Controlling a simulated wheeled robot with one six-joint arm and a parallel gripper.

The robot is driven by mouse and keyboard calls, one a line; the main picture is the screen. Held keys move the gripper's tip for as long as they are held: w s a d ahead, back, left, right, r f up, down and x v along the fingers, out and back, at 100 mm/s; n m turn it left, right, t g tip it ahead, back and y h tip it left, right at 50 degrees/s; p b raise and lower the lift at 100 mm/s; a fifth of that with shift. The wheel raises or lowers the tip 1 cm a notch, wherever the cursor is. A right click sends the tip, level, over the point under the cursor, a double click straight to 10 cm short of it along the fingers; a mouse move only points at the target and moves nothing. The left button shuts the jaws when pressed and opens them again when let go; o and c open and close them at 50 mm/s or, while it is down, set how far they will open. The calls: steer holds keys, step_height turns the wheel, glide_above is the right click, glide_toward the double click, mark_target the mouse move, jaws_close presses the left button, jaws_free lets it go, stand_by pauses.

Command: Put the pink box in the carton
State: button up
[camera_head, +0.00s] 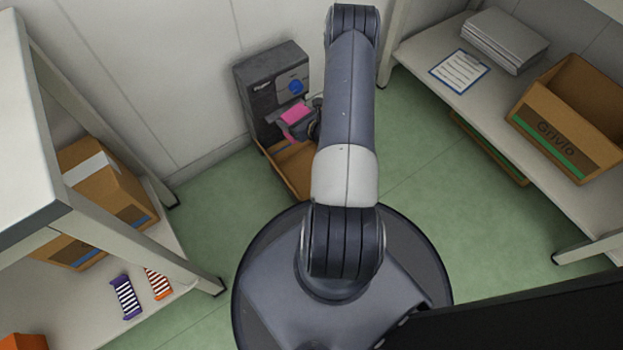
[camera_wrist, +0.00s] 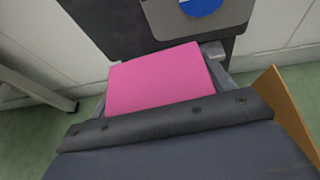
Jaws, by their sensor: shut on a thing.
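The pink box (camera_head: 297,113) is held in my gripper (camera_head: 300,122), in front of a dark machine against the wall. In the wrist view the pink box (camera_wrist: 160,78) fills the space between the fingers of my gripper (camera_wrist: 162,82), which is shut on it. An open brown carton (camera_head: 291,168) stands on the floor at the machine's foot, below my gripper. It is partly hidden by my arm. One brown edge of the carton (camera_wrist: 288,112) shows at the right of the wrist view. The box appears above the carton, not inside it.
The dark machine (camera_head: 262,72) with a blue round part stands behind the carton. A left shelf (camera_head: 25,200) holds a taped carton and striped packets. A right shelf (camera_head: 440,85) holds a clipboard, grey stack and the "Grivio" carton (camera_head: 560,145). Green floor between is mostly clear.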

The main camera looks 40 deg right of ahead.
steer(key=s+d+f+h+b, duration=0.1)
steer(key=s+f+b, duration=0.1)
steer(key=f, duration=0.7)
steer(key=s+d+f+m+b, duration=0.1)
steer(key=f+b, duration=0.3)
steer(key=f, duration=0.5)
steer(key=shift+s+d+f+h, duration=0.4)
steer(key=shift+s+d, duration=0.2)
steer(key=shift+d, duration=0.2)
steer(key=shift+f, duration=0.55)
steer(key=o, duration=1.3)
